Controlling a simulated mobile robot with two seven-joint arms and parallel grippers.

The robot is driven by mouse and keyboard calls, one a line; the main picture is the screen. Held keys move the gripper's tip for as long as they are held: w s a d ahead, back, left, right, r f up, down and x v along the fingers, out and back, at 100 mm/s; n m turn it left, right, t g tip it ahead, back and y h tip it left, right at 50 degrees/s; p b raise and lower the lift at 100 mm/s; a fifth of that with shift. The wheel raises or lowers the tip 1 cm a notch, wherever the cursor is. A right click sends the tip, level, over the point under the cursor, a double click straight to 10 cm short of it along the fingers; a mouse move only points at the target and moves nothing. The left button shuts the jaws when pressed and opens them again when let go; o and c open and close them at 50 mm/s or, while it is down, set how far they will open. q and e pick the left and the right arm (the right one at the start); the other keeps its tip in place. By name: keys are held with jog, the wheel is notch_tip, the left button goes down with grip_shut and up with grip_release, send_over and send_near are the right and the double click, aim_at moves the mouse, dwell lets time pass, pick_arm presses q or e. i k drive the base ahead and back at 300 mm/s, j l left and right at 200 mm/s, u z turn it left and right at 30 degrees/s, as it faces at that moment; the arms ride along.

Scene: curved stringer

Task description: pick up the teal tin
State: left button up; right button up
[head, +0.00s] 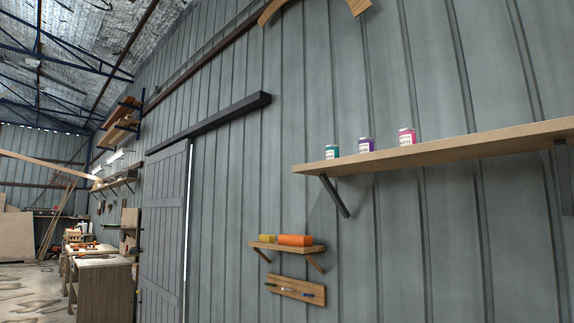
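The teal tin (332,152) stands upright near the left end of a wooden wall shelf (460,147). It is small, with a pale label and a light top. A purple tin (366,145) stands to its right on the same shelf, and a pink tin (407,137) stands further right. Gaps separate the tins, and nothing is seen touching the teal tin. The undersides of the tins are partly hidden by the shelf's front edge. Neither of my grippers shows in the head view.
Dark brackets (335,196) hold up the shelf. Below it, a smaller shelf (287,247) bears yellow and orange blocks, above a wooden rack (296,290). A grey door (165,225) is left of these. Workbenches (100,262) stand far left, with open floor (30,290) beside them.

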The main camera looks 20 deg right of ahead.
aim_at(332, 152)
jog(key=i+j, duration=0.15)
jog(key=i, duration=1.15)
jog(key=i+j+z, duration=0.1)
jog(key=i+z, duration=0.35)
jog(key=i+j+z, duration=0.15)
jog(key=z, duration=0.35)
jog(key=i+j+z, duration=0.6)
jog(key=j+z, duration=0.3)
jog(key=l, duration=0.15)
